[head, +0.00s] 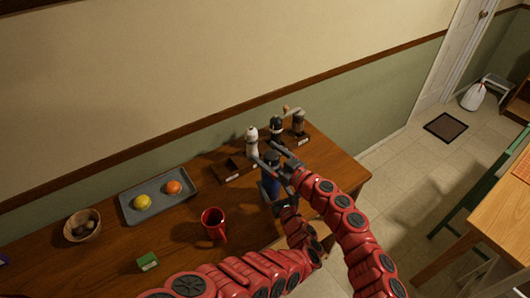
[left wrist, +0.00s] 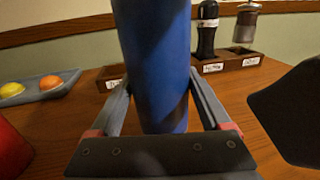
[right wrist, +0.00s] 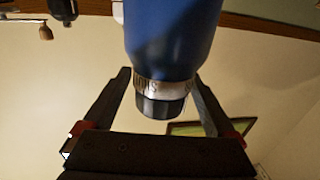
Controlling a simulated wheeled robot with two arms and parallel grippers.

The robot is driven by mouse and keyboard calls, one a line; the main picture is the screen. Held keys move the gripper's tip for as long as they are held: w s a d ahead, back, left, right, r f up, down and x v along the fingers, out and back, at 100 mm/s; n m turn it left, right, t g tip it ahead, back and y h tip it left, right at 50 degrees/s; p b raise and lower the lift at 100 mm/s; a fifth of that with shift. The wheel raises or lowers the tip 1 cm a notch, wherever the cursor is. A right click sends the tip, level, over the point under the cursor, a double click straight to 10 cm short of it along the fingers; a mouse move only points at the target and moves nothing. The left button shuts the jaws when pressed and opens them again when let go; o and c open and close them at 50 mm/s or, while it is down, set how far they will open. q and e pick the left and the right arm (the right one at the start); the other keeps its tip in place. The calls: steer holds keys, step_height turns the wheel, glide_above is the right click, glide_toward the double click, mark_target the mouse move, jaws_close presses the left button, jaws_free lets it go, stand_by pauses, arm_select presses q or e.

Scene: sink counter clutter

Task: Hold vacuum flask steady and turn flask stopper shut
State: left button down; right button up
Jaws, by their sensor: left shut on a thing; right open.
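The blue vacuum flask (head: 270,186) stands upright near the front of the wooden counter; its body fills the middle of the left wrist view (left wrist: 155,60). My left gripper (left wrist: 158,82) is shut on the flask's body, one finger on each side. The dark flask stopper (right wrist: 161,104) sits at the flask's mouth below a silver ring in the upside-down right wrist view. My right gripper (head: 269,156) is at the flask's top, its open fingers on either side of the stopper with gaps visible. Whether the stopper is fully seated cannot be told.
A wooden rack (head: 235,172) with a white mill (head: 252,141) and dark mills stands close behind the flask. A red mug (head: 213,222) is to the left.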

steer(key=shift+w+a, duration=0.3)
steer(key=shift+a, duration=0.1)
steer(key=c, duration=1.4)
